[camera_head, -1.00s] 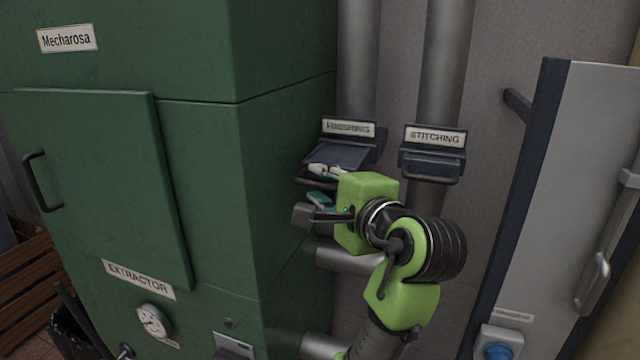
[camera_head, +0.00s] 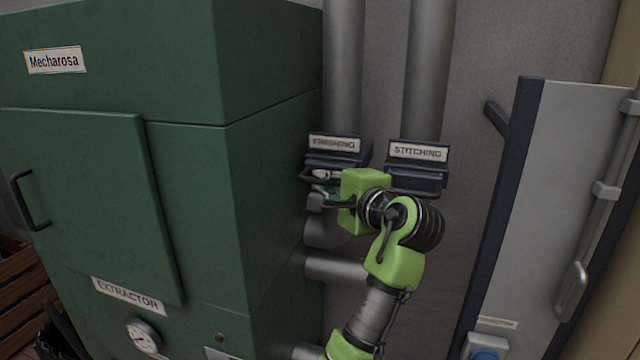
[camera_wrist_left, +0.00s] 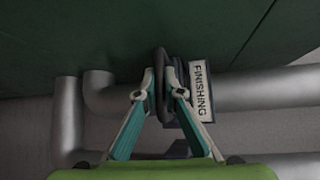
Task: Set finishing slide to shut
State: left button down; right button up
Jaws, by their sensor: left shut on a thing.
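The finishing slide (camera_head: 338,160) is a dark flat box on the left grey pipe, with a white FINISHING label and a bar handle at its front. Little of its plate shows, and it looks close in to the pipe, much like the stitching slide (camera_head: 417,177) beside it. My left gripper (camera_head: 320,178) is at the handle, partly hidden by my own green wrist. In the left wrist view the fingers (camera_wrist_left: 163,84) close around the dark handle bar (camera_wrist_left: 160,76), and the label (camera_wrist_left: 202,90) is just right of them. My right gripper is not in view.
The green extractor cabinet (camera_head: 185,190) stands close on the left of my gripper. Horizontal grey pipes (camera_head: 345,268) run below the slides. A grey panel with a dark edge (camera_head: 555,200) stands on the right, with wall space between.

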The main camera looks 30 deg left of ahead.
aim_at(328, 183)
pick_arm(q)
jog(key=c, duration=2.3)
grip_release()
jog(key=shift+w+r, duration=0.1)
jog(key=shift+r, duration=0.1)
jog(key=shift+c, duration=0.2)
jog(key=shift+o, duration=1)
jog(key=shift+w+a, duration=0.1)
jog(key=shift+w+a+f, duration=0.15)
jog(key=shift+w+f, duration=0.1)
jog(key=shift+f, duration=0.05)
jog(key=shift+s+d, duration=0.15)
jog(key=shift+d, duration=0.05)
jog(key=v, duration=0.7)
